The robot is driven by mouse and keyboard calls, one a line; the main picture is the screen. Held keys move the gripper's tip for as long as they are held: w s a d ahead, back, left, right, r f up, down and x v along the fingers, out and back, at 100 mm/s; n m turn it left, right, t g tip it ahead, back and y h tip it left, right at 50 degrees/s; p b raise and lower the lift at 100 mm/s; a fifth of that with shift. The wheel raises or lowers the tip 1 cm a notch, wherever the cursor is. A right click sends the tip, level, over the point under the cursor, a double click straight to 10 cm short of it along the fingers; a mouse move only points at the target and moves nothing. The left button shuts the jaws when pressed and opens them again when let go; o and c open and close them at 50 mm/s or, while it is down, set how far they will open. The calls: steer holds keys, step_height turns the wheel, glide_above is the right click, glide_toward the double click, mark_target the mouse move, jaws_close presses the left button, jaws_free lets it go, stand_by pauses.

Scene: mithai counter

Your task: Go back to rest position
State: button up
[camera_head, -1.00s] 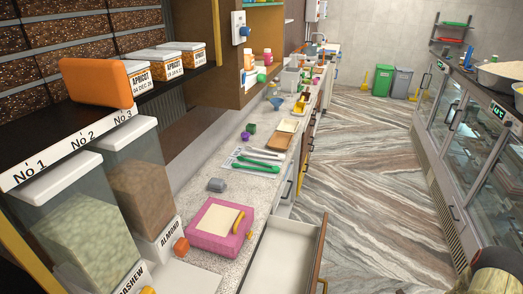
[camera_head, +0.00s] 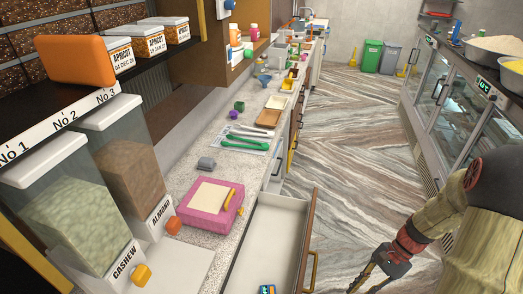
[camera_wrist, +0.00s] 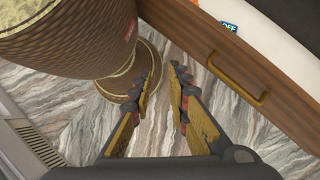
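My gripper (camera_head: 368,275) is at the lower right in the head view, over the floor to the right of the open drawer. In the wrist view my gripper (camera_wrist: 166,68) has its two fingers apart, with only striped floor showing between them. It holds nothing. The open drawer (camera_head: 268,235) sticks out from the counter, with its wooden front facing the aisle. In the wrist view the drawer front (camera_wrist: 215,45) and its brass handle (camera_wrist: 238,82) are right of the fingers, apart from them. A small blue packet (camera_head: 267,289) lies in the drawer, partly cut off by the picture's edge.
The counter at left holds a pink box (camera_head: 210,205), a grey block (camera_head: 206,163), green tongs (camera_head: 247,142) and cashew (camera_head: 62,210) and almond (camera_head: 128,165) dispensers. A glass display case (camera_head: 440,110) stands at right. The striped floor (camera_head: 350,150) between is clear.

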steer(key=s+a+r+n+t+h, duration=0.1)
steer(key=a+r+n, duration=0.3)
steer(key=r, duration=0.5)
steer(key=s+a+r+n+t+h, duration=0.2)
steer(key=a+r+n+t+h, duration=0.1)
steer(key=r, duration=0.6)
steer(key=s+a+r+n+t+h, duration=0.1)
steer(key=a+r+n+t, duration=0.3)
steer(key=r, duration=0.6)
steer(key=a+n+h, duration=0.1)
steer(key=a+n, duration=0.1)
steer(key=shift+s+a+n, duration=0.25)
steer(key=shift+a+n, duration=0.05)
